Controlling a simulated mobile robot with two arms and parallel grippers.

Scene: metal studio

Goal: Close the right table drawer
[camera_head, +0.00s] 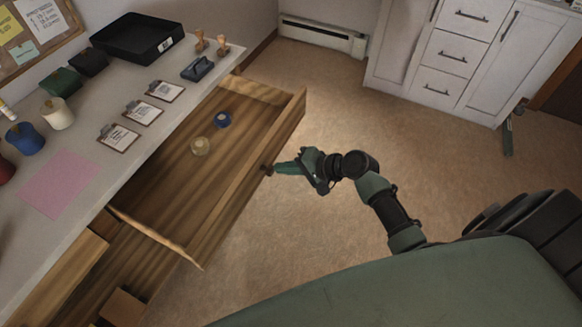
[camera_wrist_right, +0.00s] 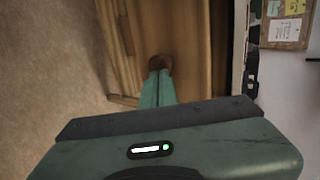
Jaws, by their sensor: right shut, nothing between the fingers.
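The right table drawer (camera_head: 160,185) is pulled far out from under the grey-topped table (camera_head: 75,150). Its wooden front panel (camera_head: 235,195) faces my right arm, with a small dark round knob (camera_head: 267,169) near its middle. My right gripper (camera_head: 276,169) is shut, its green fingertips at the knob with nothing between them. In the right wrist view, the shut fingers (camera_wrist_right: 157,85) point at the brown knob (camera_wrist_right: 160,62), which their tips seem to touch. Inside the drawer lie a blue roll (camera_head: 222,120) and a pale tape roll (camera_head: 200,146). My left gripper is not in view.
The tabletop holds clipboards (camera_head: 142,112), a black tray (camera_head: 137,38) and cups. White cabinets (camera_head: 465,55) stand at the back right. The floor (camera_head: 330,100) between is clear.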

